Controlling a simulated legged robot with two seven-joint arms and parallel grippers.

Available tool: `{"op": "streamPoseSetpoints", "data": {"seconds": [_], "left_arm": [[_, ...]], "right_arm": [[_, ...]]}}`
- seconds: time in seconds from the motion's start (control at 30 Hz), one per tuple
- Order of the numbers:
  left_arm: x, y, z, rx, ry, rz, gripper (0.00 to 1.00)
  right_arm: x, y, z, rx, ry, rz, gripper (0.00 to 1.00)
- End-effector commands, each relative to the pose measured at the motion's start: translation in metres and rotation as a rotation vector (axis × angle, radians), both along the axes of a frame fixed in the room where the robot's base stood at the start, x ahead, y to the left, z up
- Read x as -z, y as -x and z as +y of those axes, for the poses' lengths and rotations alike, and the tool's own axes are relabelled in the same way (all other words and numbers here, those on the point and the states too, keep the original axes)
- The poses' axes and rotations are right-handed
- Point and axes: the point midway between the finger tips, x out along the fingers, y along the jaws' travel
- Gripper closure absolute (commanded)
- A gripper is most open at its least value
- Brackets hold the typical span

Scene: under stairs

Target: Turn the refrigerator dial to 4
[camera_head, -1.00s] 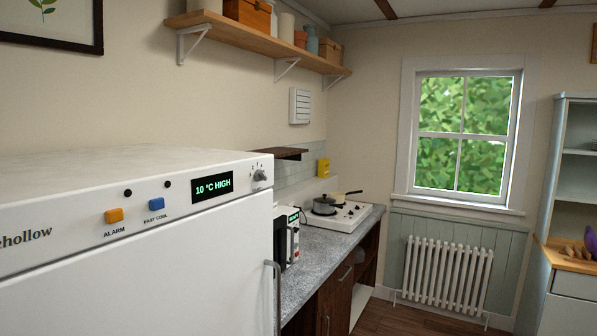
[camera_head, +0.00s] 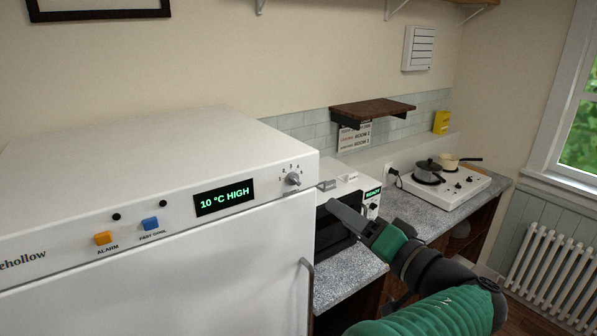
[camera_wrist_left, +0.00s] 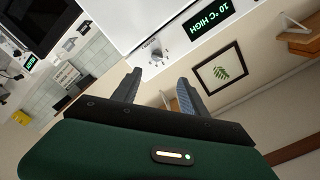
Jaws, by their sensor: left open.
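The refrigerator (camera_head: 235,245) is white and fills the left of the head view. Its grey dial (camera_head: 292,180) sits at the right end of the front panel, with small marks around it too small to read surely. The dial (camera_wrist_left: 157,52) also shows in the left wrist view, ahead of the space between the fingers. The panel display (camera_head: 224,198) reads "10 °C HIGH". My left gripper (camera_head: 331,196) is open and empty, just right of the dial and apart from it. Its fingers (camera_wrist_left: 159,80) point toward the dial in the wrist view. My right gripper is not in view.
The orange alarm button (camera_head: 103,238) and blue fast cool button (camera_head: 150,224) are on the same panel. The refrigerator handle (camera_head: 307,285) is below the dial. A microwave (camera_head: 345,190) stands behind my left gripper. A dark wall shelf (camera_head: 372,109) hangs above the counter.

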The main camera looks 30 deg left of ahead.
Motion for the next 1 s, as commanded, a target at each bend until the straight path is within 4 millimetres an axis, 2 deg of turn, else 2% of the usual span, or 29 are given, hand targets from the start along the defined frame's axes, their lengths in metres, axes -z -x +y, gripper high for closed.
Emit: {"op": "streamPoseSetpoints", "data": {"seconds": [0.4,0.53,0.7,1.0], "left_arm": [[-0.002,-0.04,0.102,-0.007,0.002,0.011,0.49],[-0.001,-0.05,0.129,-0.006,0.003,0.011,0.49],[0.002,-0.059,0.144,-0.002,0.002,0.01,0.49],[0.004,-0.061,0.145,0.0,0.002,0.008,0.5]], "right_arm": [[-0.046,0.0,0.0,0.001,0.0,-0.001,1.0],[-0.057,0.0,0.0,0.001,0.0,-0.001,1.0],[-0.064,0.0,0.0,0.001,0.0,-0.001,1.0],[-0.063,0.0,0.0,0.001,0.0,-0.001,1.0]]}}
